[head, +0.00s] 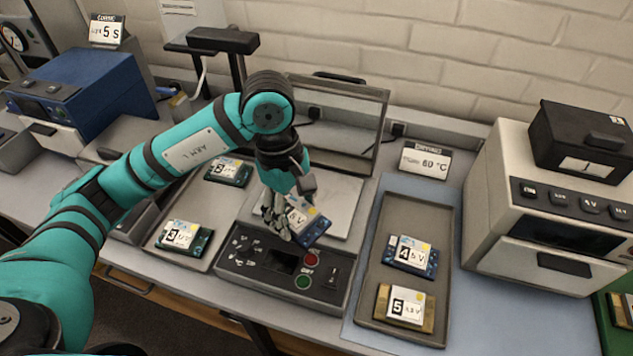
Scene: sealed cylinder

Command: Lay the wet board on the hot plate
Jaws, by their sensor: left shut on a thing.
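My left gripper (285,218) is shut on a blue board (316,231) with a white label, whose number is partly hidden by the fingers. The board is tilted and held over the front of the hot plate (340,197), near its control panel. I cannot tell if it touches the plate. The hot plate has a light grey flat top, with knobs, a dark display, a red button and a green button on its front panel. My right gripper is not in view.
A tray (373,290) on the right holds boards 4 (411,254) and 5 (404,305). On the left lie board 3 (182,237) and another board (229,171). A framed clear screen (345,110) stands behind the plate. A "60 °C" sign (425,160) and a beige machine (545,205) stand right.

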